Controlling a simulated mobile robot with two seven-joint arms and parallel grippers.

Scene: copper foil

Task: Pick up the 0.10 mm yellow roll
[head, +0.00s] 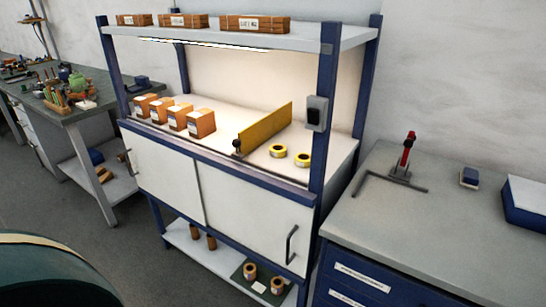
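Two small yellow rolls lie on the lit white worktop of the blue-framed bench, to the right of a yellow upright panel. The left yellow roll (278,151) is a little farther left, and the right yellow roll (302,160) lies close beside it. I cannot read any thickness marking, so I cannot tell which is the 0.10 mm roll. Several copper-brown boxes (201,123) stand in a row on the worktop's left part. Neither of my grippers shows in the head view.
The yellow panel (266,129) stands between boxes and rolls. A blue post (325,140) with a grey switch box (316,113) rises at the bench's front right. Copper-coloured rolls (250,271) sit on the lower shelf. A grey-topped cabinet (440,225) stands right; grey floor lies in front.

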